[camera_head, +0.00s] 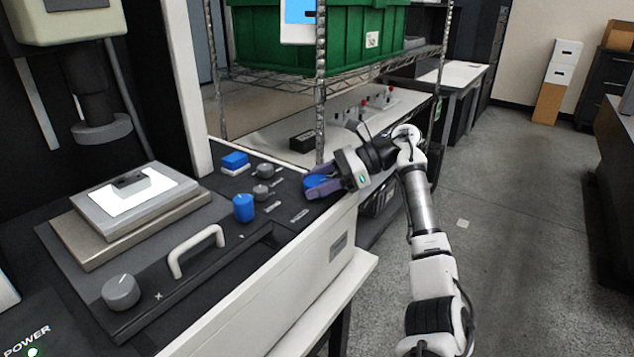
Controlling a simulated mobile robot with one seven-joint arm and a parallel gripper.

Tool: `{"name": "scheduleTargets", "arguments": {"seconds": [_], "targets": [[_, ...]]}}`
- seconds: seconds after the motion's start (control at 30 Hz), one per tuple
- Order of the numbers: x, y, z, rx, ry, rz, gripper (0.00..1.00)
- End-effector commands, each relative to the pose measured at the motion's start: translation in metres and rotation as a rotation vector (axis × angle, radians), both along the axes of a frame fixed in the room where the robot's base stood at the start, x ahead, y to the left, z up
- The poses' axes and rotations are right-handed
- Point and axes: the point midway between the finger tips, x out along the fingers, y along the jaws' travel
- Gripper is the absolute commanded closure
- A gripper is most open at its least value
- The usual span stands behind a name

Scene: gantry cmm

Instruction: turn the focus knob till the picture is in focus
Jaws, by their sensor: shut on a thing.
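My gripper (314,185) reaches in from the right over the front right corner of the machine's dark panel (265,232). Its purple fingers are shut on a blue knob (317,181), which is partly hidden between them. The small white labels on the panel are too small to read, so I cannot tell which one says focus. A screen (299,20) at the top shows a blue and white picture. It is cut off by the frame's edge, and I cannot tell how sharp its picture is.
Other controls are a blue cylinder knob (243,208), grey knobs (263,171), a blue block-shaped control (234,160) and a large grey dial (121,291). A white handle (196,249) stands up at the front. A lit stage (134,201) lies left. A wire shelf holds a green crate (290,40).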

Motion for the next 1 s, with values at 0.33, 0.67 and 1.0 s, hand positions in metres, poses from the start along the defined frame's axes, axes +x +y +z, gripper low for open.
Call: {"name": "scheduleTargets", "arguments": {"seconds": [0.33, 0.67, 1.0], "targets": [[0.000, 0.000, 0.001, -0.001, -0.001, -0.002, 0.25], [0.001, -0.003, 0.001, -0.001, 0.000, -0.002, 0.25], [0.008, -0.056, 0.024, -0.002, 0.001, -0.006, 0.25]]}}
